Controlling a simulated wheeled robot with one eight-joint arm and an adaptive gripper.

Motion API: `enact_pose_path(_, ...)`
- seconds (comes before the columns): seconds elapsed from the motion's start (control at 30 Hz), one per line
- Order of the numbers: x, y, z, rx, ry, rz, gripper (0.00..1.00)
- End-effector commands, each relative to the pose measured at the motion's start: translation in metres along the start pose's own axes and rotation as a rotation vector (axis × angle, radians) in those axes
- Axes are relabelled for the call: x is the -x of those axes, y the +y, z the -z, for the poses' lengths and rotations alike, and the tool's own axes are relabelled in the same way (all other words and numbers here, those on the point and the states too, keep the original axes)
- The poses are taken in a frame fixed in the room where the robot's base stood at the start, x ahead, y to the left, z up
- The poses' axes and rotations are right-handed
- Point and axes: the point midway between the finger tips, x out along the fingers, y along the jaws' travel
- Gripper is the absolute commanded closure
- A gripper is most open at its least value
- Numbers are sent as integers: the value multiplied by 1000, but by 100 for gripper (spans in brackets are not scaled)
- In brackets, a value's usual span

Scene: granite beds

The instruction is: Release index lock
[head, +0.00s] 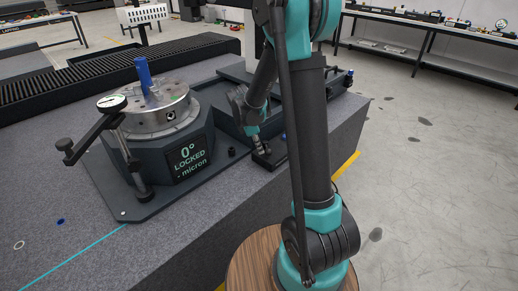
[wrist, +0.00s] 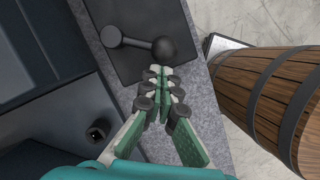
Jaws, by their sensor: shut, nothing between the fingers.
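A rotary table (head: 158,112) stands on a dark octagonal base, and its display (head: 190,158) reads "0° LOCKED" and "micron". In the wrist view a dark lever with a round ball knob (wrist: 164,48) lies across a dark plate (wrist: 135,68). The lever's pivot end is to the left of the knob. I take this lever to be the index lock, though no label shows. My gripper (wrist: 160,72) is shut and empty, its fingertips just below the knob; whether they touch it I cannot tell. In the head view my gripper (head: 262,150) is low over the plate, and the lever is mostly hidden.
A dial gauge (head: 111,103) on a stand is at the table's left, and a blue post (head: 143,72) rises from its top. The granite bed (head: 150,245) has clear room in front. A wooden barrel (wrist: 262,85) stands beside the bed's edge in the wrist view.

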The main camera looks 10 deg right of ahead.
Motion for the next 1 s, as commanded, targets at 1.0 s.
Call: enact_pose_path(1.0, -8, -11, -25, 349, -1, -109, 100)
